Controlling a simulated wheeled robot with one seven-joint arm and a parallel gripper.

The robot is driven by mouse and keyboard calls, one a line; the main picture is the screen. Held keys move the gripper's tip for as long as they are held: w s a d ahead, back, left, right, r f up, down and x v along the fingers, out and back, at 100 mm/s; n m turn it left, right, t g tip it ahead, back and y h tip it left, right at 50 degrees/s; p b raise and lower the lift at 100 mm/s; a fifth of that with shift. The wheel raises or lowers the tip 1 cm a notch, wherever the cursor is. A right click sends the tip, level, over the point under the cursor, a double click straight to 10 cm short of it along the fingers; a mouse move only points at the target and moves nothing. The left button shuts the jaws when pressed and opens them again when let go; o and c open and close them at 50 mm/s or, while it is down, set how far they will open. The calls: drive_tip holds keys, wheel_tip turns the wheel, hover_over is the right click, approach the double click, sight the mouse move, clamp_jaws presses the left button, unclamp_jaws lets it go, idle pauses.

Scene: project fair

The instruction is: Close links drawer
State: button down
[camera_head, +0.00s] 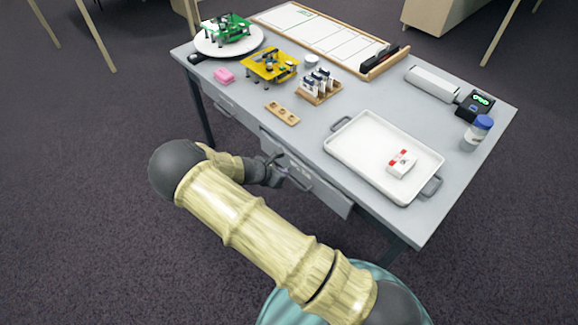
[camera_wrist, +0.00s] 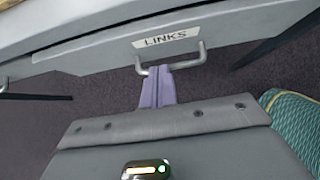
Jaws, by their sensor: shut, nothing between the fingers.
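The links drawer (camera_head: 325,190) is under the front edge of the grey table. Its front, with the label LINKS (camera_wrist: 173,37), fills the upper part of the wrist view. Its front lies close under the tabletop edge; I cannot tell exactly how far it stands out. Its U-shaped metal handle (camera_wrist: 191,63) sticks out below the label. My gripper (camera_wrist: 157,70) is shut and empty, with its purple fingertips at the handle bar, near its left half. I cannot tell whether they touch it. In the head view my gripper (camera_head: 282,171) is in front of the drawer, partly hidden by my wrist.
Another drawer (camera_head: 224,105) is farther left under the table. On the tabletop (camera_head: 240,110) are a white tray (camera_head: 365,135) with a small box, a wooden rack (camera_head: 320,97), a yellow board (camera_head: 270,66) and a blue-capped jar (camera_head: 477,133).

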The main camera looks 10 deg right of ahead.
drive_tip(key=v, duration=0.9)
drive_tip(key=shift+r, duration=0.35)
drive_tip(key=s+d+r+m+g+y, duration=0.1)
drive_tip(key=s+d+r+m+y, duration=0.2)
drive_tip(key=s+d+r+m, duration=0.4)
drive_tip(key=s+d+r+m+g+y, duration=0.2)
drive_tip(key=s+d+r+m, duration=0.6)
drive_tip(key=m, duration=1)
wheel_tip(320, 180, up, 3)
drive_tip(key=s+y, duration=0.2)
drive_tip(key=s, duration=0.1)
drive_tip(key=shift+d+m, duration=0.2)
drive_tip(key=shift+m, duration=0.1)
drive_tip(key=shift+d+f, duration=0.1)
